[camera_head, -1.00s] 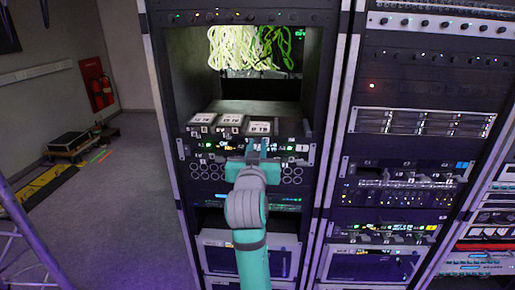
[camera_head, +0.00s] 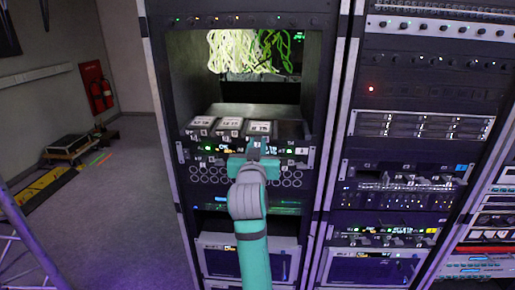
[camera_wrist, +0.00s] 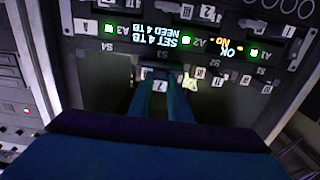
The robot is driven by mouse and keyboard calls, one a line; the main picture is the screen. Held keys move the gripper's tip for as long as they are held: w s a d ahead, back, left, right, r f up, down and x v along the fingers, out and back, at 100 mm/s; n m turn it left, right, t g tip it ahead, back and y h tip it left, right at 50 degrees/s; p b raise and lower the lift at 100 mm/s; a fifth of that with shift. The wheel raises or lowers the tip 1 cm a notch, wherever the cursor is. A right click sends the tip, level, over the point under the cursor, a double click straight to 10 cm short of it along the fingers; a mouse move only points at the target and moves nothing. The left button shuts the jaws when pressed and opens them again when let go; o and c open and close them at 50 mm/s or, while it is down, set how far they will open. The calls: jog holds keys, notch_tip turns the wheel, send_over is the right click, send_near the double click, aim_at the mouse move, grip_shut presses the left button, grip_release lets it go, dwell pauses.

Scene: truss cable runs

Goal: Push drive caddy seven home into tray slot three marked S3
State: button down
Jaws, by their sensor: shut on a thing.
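My gripper (camera_wrist: 166,88) is shut on drive caddy seven at the tray front. The caddy (camera_wrist: 158,87) shows a small white label with a 7 between the fingers in the wrist view. It lies directly below the S3 mark (camera_wrist: 160,56); its body and depth in the slot are hidden. The tray front (camera_wrist: 235,55) appears upside down, with S4 to the left and S2 and S1 to the right. In the head view my gripper (camera_head: 255,152) covers the middle of the tray front (camera_head: 215,148), and the caddy cannot be made out.
Three white-labelled blocks (camera_head: 230,124) sit on the shelf just above the tray. The wrist view shows a lit display (camera_wrist: 140,35) reading SET 4 TB, NEED 4 TB, and green lights (camera_wrist: 253,53). Dark openings flank the fingers. Another rack (camera_head: 400,180) stands to the right.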

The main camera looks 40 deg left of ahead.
aim_at(258, 136)
jog(key=shift+x, duration=1.35)
jog(key=shift+w+a, duration=0.35)
jog(key=shift+w, duration=0.2)
jog(key=c, duration=1.6)
grip_release()
jog(key=shift+o, duration=0.2)
jog(key=shift+f, duration=0.1)
jog(key=v, duration=1)
jog(key=shift+s+d, duration=0.15)
jog(key=shift+s, duration=0.2)
